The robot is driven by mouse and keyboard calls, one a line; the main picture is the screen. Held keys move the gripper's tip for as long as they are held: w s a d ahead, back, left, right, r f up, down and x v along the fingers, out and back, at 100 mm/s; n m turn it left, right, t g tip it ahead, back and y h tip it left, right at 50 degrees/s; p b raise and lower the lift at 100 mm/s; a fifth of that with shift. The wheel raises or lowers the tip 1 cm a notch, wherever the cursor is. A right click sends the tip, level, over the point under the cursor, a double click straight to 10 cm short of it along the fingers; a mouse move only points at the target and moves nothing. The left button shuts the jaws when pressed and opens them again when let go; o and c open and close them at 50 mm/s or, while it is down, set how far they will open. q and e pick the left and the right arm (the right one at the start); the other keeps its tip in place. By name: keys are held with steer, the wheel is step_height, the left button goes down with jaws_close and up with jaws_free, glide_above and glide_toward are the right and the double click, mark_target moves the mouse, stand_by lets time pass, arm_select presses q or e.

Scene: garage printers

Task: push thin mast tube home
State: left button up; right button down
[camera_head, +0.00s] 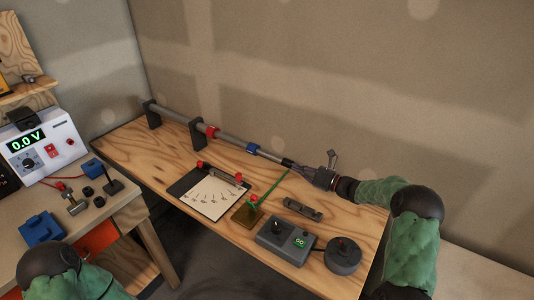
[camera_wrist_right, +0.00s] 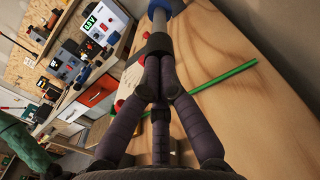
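The mast is a row of grey tubes lying along the back of the bench, through two black supports (camera_head: 197,134). A red collar (camera_head: 211,131) and a blue collar (camera_head: 252,149) sit on it. The thin mast tube (camera_head: 270,156) runs right from the blue collar to a black end. My right gripper (camera_head: 297,168) is at that end. In the right wrist view, the fingers of my right gripper (camera_wrist_right: 160,70) are closed together around the black end of the thin mast tube (camera_wrist_right: 159,22). How deep the tube sits in the blue collar is hidden. My left gripper is out of view.
A chart board (camera_head: 211,197), a grey control box (camera_head: 284,240) and a round black knob unit (camera_head: 342,256) occupy the bench front. A side table with a meter (camera_head: 44,147) stands left. The wall is close behind.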

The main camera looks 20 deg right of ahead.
mark_target(285, 162)
steer(key=shift+x, duration=2.9)
stand_by(1.9)
steer(key=shift+v, duration=2.55)
